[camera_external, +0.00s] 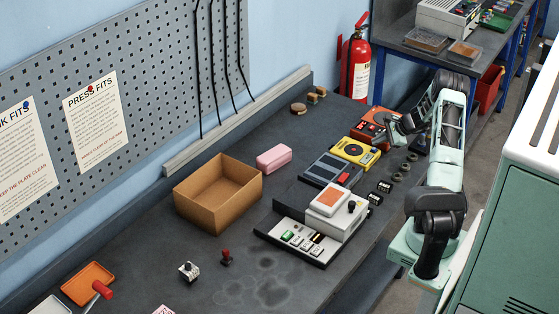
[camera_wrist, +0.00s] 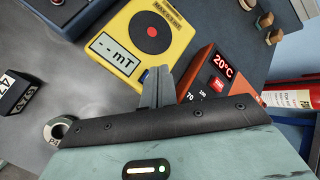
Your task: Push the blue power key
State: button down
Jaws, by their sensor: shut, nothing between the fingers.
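An orange-red unit (camera_external: 369,128) sits at the far right of the bench; in the wrist view the orange-red unit (camera_wrist: 203,72) shows a "20°C" display, a red key and the marks 70 and 100. My gripper (camera_external: 388,119) is beside and over this unit in the external view. In the wrist view my gripper (camera_wrist: 159,72) is shut and empty, its fingertips near the gap between this unit and a yellow meter (camera_wrist: 145,45). The gripper hides part of the orange-red unit. Contact cannot be told.
The yellow meter (camera_external: 356,152) stands close to the orange-red unit. A grey unit (camera_external: 330,168) and a white keyed unit (camera_external: 337,212) stand nearer. Small dark blocks and rings (camera_external: 397,177) lie by the bench edge. A cardboard box (camera_external: 217,192) and pink block (camera_external: 274,158) are left.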

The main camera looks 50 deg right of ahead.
notch_tip(320, 180, up, 6)
jog(key=p, duration=0.2)
jog(key=shift+f+p, duration=0.15)
jog(key=shift+p, duration=0.25)
